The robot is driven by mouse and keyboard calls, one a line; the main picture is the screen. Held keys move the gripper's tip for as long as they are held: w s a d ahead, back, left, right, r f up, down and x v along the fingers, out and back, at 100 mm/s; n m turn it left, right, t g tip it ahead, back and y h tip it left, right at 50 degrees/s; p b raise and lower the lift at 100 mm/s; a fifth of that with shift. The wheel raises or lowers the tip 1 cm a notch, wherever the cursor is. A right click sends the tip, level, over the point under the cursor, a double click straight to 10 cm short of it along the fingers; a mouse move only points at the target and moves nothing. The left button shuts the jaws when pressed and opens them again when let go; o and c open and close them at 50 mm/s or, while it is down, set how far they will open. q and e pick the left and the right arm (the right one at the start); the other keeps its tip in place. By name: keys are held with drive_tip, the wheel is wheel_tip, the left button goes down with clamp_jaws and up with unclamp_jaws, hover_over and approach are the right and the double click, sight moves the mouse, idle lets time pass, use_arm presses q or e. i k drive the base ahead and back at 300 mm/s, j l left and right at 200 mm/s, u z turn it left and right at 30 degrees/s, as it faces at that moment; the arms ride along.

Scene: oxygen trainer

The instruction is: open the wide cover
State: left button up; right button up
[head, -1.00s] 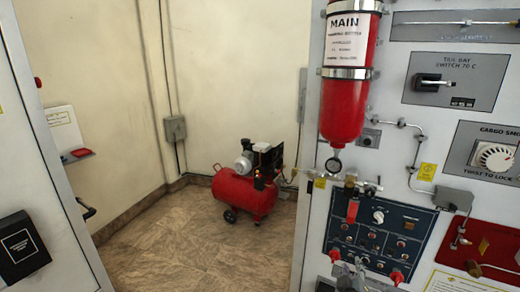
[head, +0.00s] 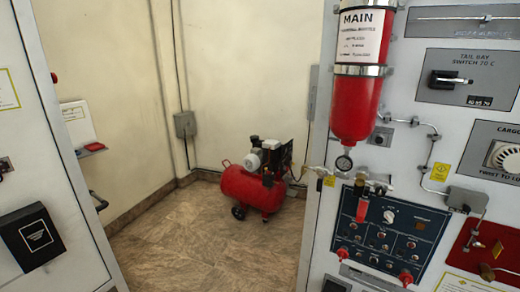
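I cannot tell for sure which part is the wide cover. A wide flat grey plate (head: 452,20) with a thin horizontal bar across it is at the top right of the right-hand panel, cut off by the picture's edge. A black box-like cover (head: 30,237) with a white outlined label is on the left-hand panel at the lower left, and it looks closed. Neither of my grippers is in view.
A red MAIN cylinder (head: 357,105) is strapped to the right-hand panel (head: 318,225), above a dark control panel (head: 375,232) with several knobs. A red compressor (head: 252,188) stands on the tiled floor (head: 185,245) between the panels. Floor in front is clear.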

sight(458, 198)
drive_tip(key=z, duration=1.45)
